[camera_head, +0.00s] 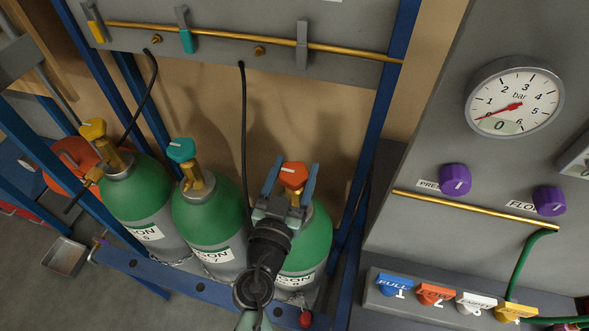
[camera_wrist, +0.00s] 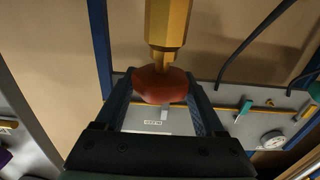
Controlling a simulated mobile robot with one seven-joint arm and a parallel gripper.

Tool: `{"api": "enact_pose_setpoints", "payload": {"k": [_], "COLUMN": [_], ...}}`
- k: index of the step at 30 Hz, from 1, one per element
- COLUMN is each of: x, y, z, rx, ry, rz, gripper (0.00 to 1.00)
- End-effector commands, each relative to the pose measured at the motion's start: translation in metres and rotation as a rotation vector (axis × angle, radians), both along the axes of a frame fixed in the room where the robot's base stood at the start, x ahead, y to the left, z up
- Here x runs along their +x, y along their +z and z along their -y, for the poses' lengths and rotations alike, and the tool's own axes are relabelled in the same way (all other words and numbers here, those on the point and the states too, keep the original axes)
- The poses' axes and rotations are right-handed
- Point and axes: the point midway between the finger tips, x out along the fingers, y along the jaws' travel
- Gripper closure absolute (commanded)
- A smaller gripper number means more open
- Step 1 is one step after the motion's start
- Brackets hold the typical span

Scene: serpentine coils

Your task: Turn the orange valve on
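The orange valve knob (camera_head: 293,176) sits on top of the right-hand green gas cylinder (camera_head: 308,240), with a small white mark on its top. My gripper (camera_head: 291,180) reaches over this cylinder, with one finger on each side of the knob. In the wrist view the knob (camera_wrist: 160,86) is between the two fingers, below a brass valve stem (camera_wrist: 168,25). The fingers stand apart and look close to the knob's sides; I see no clear grip on it. My wrist hides part of the cylinder.
Two more green cylinders stand to the left, with a yellow knob (camera_head: 93,129) and a teal knob (camera_head: 181,150). Blue rack posts (camera_head: 378,120) flank the cylinders. A grey panel at right carries a gauge (camera_head: 514,98) reading near zero and purple knobs (camera_head: 455,180). A black hose (camera_head: 244,130) hangs behind.

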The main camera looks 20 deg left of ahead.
Motion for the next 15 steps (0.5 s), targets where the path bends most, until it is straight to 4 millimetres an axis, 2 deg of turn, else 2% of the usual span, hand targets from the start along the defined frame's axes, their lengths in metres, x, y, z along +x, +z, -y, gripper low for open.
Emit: {"api": "enact_pose_setpoints", "payload": {"k": [1, 5, 6, 15], "x": [-0.0001, -0.0002, -0.0002, 0.0006], "y": [0.0, 0.0, 0.0, -0.0007], "z": [0.0, 0.0, 0.0, 0.0005], "rx": [0.0, 0.0, 0.0, -0.001], "ry": [0.0, 0.0, 0.0, 0.041], "rz": [0.0, 0.0, 0.0, -0.007], "gripper": [0.58, 0.81, 0.84, 0.84]}}
